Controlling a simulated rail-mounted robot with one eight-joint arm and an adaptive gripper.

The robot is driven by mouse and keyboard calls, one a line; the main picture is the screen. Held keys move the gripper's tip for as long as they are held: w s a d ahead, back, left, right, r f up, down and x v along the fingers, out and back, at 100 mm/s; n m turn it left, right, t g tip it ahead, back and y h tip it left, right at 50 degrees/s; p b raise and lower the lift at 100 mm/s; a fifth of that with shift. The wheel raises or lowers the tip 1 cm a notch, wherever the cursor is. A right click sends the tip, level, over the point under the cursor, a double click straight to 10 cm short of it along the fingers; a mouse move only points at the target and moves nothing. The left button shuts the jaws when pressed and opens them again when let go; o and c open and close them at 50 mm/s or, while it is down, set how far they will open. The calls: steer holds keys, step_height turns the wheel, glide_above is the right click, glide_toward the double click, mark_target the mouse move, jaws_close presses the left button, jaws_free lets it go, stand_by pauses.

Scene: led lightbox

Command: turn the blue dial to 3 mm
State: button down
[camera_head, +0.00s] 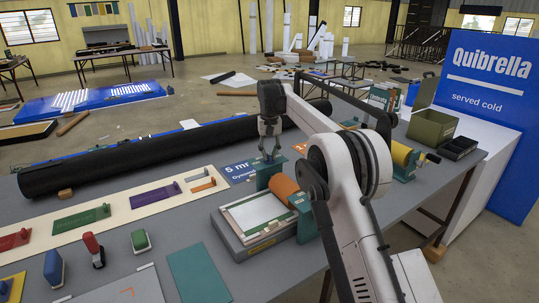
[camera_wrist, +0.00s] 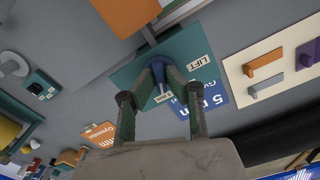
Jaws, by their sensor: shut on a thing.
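The blue dial (camera_wrist: 159,66) sits on a teal panel (camera_wrist: 125,76) in the wrist view. My gripper (camera_wrist: 160,77) is shut on the dial, one finger on each side. A small white label (camera_wrist: 163,97) lies just below the dial, between the fingers; its print is too small to read surely. A white "LIFT" label (camera_wrist: 200,62) is on the panel to the right. In the head view my gripper (camera_head: 271,157) points down at the teal unit (camera_head: 270,177) beside the orange roller; the dial is hidden there.
A blue "5 mm" card (camera_head: 238,172) lies left of the unit. A cream board (camera_head: 150,203) with coloured handled pieces runs along the table. A long black roll (camera_head: 130,160) lies behind.

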mark_target(270, 156)
steer(key=c, duration=1.8)
jaws_free()
steer(key=shift+r, duration=0.15)
steer(key=shift+r, duration=3.65)
